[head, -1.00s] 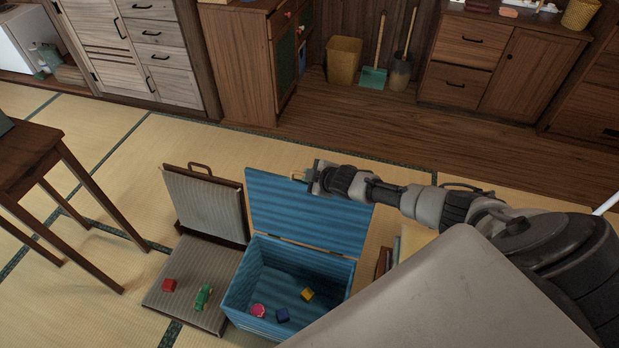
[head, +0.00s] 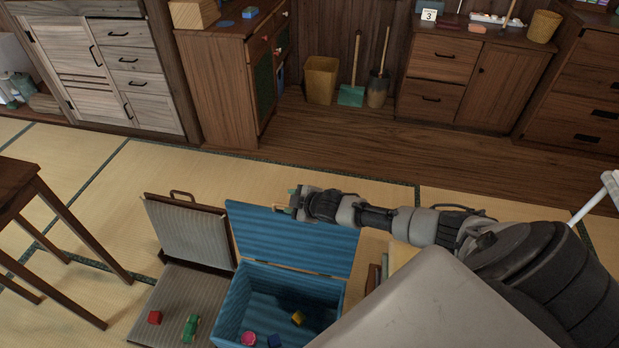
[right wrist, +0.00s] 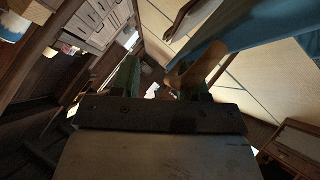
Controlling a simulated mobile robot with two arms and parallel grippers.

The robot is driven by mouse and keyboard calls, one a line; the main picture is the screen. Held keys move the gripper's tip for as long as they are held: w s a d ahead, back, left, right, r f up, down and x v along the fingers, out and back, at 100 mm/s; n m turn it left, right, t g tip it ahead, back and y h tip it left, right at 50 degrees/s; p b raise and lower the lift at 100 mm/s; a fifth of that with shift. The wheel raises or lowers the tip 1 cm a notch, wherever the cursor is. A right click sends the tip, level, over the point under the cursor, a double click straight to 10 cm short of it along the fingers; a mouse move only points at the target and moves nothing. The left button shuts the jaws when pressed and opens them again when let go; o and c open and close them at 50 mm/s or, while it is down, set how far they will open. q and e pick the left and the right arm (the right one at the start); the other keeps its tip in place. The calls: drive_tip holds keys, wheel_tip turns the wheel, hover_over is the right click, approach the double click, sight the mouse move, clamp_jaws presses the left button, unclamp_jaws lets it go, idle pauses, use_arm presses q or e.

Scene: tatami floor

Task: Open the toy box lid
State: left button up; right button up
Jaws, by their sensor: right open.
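The blue toy box (head: 228,309) stands open on the tatami. Its blue lid (head: 310,242) is raised upright at the back, tilted slightly backward. My right gripper (head: 292,200) is at the lid's top edge. It also shows in the right wrist view (right wrist: 160,82), with its jaws apart. A tan wooden handle (right wrist: 207,66) on the lid (right wrist: 235,38) is close beside one finger there; I cannot tell whether they touch. Inside the box lie a pink round toy (head: 248,338), a dark blue block (head: 275,341) and a yellow block (head: 298,318). My left gripper is not in view.
A wooden table (head: 30,215) stands at the left. Tatami behind the box is clear up to the cabinets.

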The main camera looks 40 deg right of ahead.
drive_tip(key=s+d+r, duration=0.2)
drive_tip(key=s, duration=0.1)
drive_tip(key=s+r+p, duration=0.1)
drive_tip(key=s, duration=0.1)
drive_tip(key=shift+s+d+r, duration=0.1)
drive_tip(key=shift+d+r, duration=0.15)
drive_tip(key=shift+d, duration=0.15)
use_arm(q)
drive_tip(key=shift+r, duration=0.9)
use_arm(e)
drive_tip(key=v, duration=0.3)
drive_tip(key=shift+s+a+r, duration=0.1)
drive_tip(key=shift+a+r, duration=0.05)
drive_tip(key=shift+a, duration=0.1)
